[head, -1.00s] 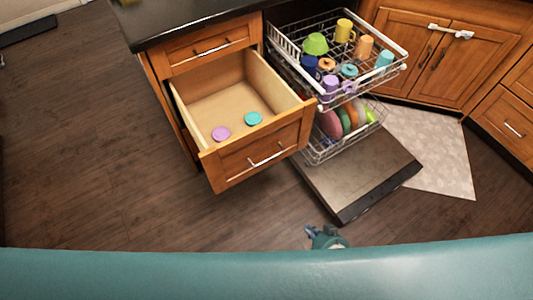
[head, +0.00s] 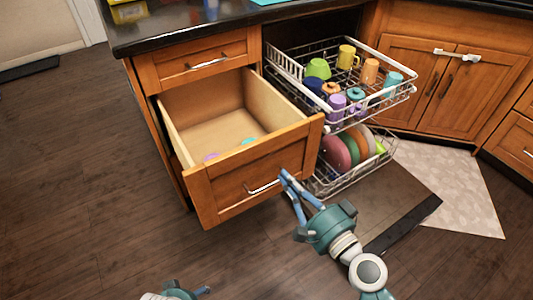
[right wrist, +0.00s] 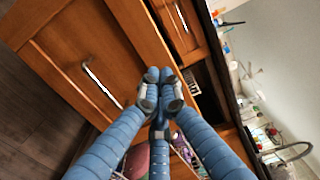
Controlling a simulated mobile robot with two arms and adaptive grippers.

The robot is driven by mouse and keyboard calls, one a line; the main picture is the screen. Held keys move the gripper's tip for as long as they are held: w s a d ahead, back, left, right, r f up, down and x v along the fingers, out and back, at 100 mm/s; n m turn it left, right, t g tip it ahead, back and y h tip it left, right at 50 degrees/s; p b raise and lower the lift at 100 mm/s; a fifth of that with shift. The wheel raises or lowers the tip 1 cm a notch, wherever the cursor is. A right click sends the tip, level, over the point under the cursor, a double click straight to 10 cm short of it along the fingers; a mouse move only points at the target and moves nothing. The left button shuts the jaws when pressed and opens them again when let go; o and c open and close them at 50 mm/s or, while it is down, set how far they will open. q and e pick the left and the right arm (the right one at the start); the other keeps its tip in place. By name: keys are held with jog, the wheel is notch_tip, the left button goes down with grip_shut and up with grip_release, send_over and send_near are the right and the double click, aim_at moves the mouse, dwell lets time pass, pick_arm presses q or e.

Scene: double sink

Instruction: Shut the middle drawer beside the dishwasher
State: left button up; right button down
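The middle drawer (head: 225,192) is wooden and stands pulled far out from the cabinet, left of the dishwasher racks. Its bar handle (head: 264,187) also shows in the right wrist view (right wrist: 103,85). My right gripper (head: 284,176) has its blue fingertips together at the right part of the drawer front, beside the handle and not around it. In the right wrist view the fingertips (right wrist: 159,75) meet with nothing seen between them. Whether they touch the front is unclear. My left gripper (head: 203,291) is only partly in view at the bottom edge, low over the floor.
A purple disc (head: 211,156) and a teal disc (head: 248,141) lie in the drawer. The upper dishwasher rack (head: 400,97) holds cups and the lower rack (head: 345,185) holds plates, close right of the drawer. A closed drawer (head: 190,62) is above. Open floor lies left.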

aim_at(261, 147)
jog(key=x, duration=0.9)
jog(key=shift+w+a+p, duration=0.1)
jog(key=shift+w+p, duration=0.05)
jog(key=shift+p, duration=0.2)
pick_arm(q)
jog(key=f, duration=0.3)
jog(key=shift+s+f, duration=0.4)
pick_arm(e)
jog(key=shift+w+a, duration=0.2)
jog(key=shift+w, duration=0.15)
